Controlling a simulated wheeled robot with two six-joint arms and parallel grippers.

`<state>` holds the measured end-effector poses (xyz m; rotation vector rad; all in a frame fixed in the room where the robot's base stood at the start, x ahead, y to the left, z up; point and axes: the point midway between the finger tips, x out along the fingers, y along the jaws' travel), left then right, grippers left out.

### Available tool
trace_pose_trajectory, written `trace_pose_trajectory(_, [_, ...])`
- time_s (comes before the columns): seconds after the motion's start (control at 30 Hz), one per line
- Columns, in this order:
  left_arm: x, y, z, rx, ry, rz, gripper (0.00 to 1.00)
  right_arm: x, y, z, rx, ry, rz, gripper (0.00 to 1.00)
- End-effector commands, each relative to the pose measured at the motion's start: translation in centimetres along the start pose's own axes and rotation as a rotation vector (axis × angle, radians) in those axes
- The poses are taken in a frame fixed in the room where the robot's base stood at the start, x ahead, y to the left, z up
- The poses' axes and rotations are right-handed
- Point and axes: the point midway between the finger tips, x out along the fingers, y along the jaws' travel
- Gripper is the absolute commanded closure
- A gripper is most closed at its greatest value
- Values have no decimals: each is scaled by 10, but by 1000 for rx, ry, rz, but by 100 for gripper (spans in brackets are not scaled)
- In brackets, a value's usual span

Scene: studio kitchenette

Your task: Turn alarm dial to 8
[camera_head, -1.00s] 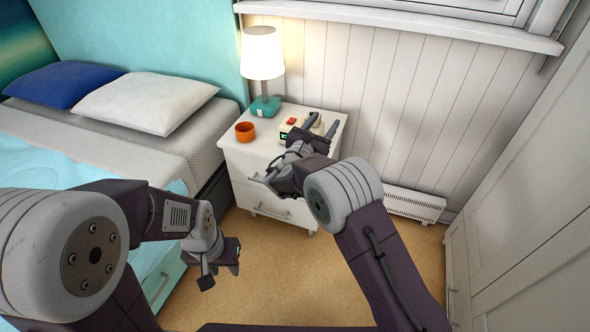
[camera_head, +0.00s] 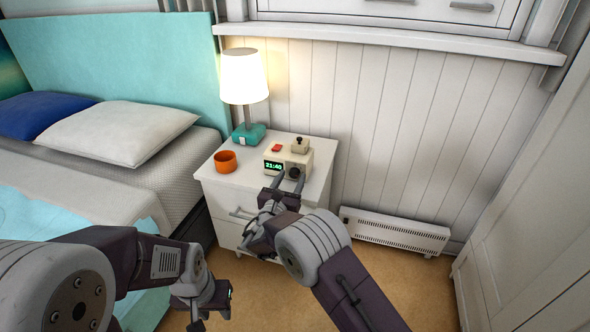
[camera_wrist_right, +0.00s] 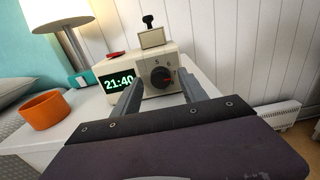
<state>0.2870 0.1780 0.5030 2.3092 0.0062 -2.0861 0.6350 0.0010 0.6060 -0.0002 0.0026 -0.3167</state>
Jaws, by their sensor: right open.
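The alarm clock (camera_head: 279,162) is a cream box on the white nightstand, with a green 21:40 display, a red top button and a raised top piece. Its dark round dial (camera_head: 295,174) is on the front face, right of the display.
An orange cup (camera_head: 225,161) and a lamp with a teal base (camera_head: 249,133) stand left of the clock on the nightstand (camera_head: 222,189). The bed is at the left, a white heater (camera_head: 394,230) on the wall at the right. Floor between is clear.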

Motion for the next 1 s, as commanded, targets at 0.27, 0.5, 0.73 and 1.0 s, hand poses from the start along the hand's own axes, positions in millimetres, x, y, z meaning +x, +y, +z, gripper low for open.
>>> trace_pose_trajectory(0.27, [0,0,0,0,-1,0,64,1,-1,0,0,0,3,50])
trace_pose_trajectory(0.5, [0,0,0,0,-1,0,64,1,-1,0,0,0,3,100])
trace_pose_trajectory(0.73, [2,0,0,0,0,0,64,1,-1,-1,19,0,3,100])
trace_pose_trajectory(1.0, [16,0,2,0,0,0,64,1,-2,-3,160,-1,3,100])
